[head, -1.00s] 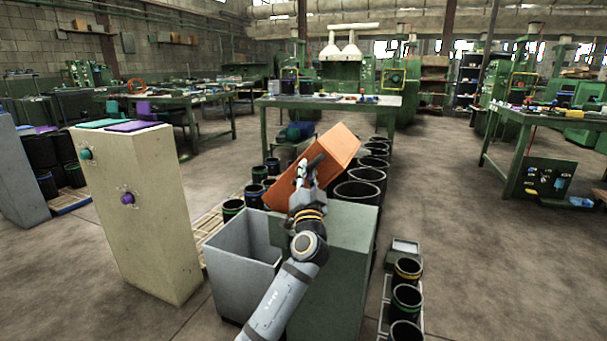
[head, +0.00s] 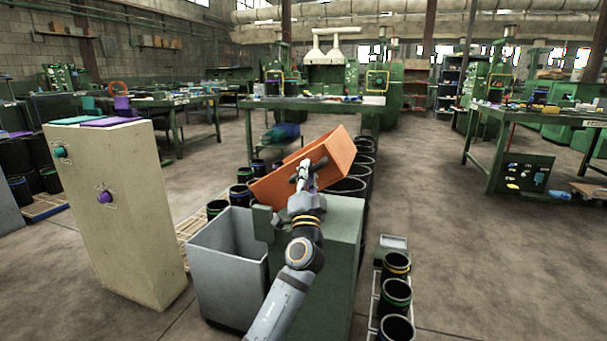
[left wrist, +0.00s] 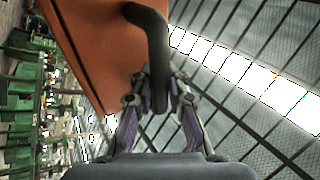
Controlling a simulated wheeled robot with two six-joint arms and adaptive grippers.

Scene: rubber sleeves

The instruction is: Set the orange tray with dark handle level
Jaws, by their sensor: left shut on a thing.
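The orange tray (head: 338,150) is tilted in the head view, its left end lower than its right end. It is above the green cabinet (head: 335,255) and the grey bin beside it. My left gripper (head: 303,178) is at the tray's near side, shut on the dark handle (head: 319,163). In the left wrist view the curved dark handle (left wrist: 150,32) comes down between the fingers of my left gripper (left wrist: 158,95), with the orange tray wall (left wrist: 92,45) at upper left. My right gripper is in neither view.
An open grey bin (head: 228,265) stands left of the green cabinet. A pale cabinet with knobs (head: 118,215) is further left. Black rubber sleeves (head: 397,290) stand at the right, others behind the tray. The floor at right (head: 480,270) is clear.

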